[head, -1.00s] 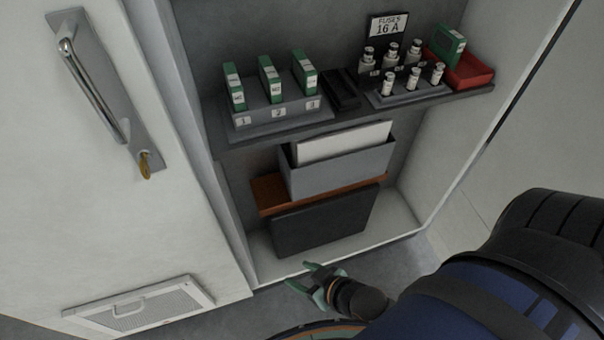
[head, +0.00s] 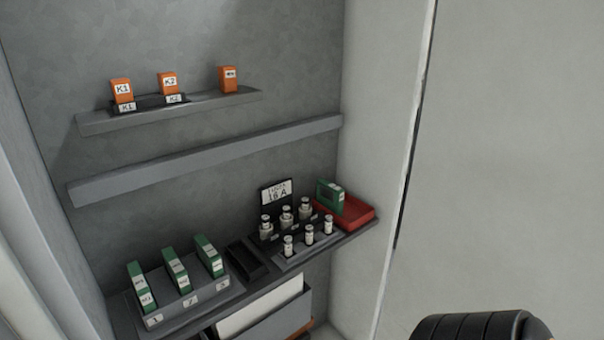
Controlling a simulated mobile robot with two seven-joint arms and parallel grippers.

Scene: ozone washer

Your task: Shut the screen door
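No screen door can be made out in the head view now. The view shows the inside of an open cabinet, with its grey back wall (head: 225,60) and pale right side wall (head: 372,150). Neither of my grippers is in view. A dark rounded part of my own arm shows at the bottom right edge.
An upper shelf (head: 215,104) holds orange relays marked K1 and K2 (head: 168,83) and a third. A lower shelf (head: 340,240) bears a grey holder (head: 188,303) with green modules, several small cylinders and a red tray (head: 350,214). A grey bin (head: 285,325) is below.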

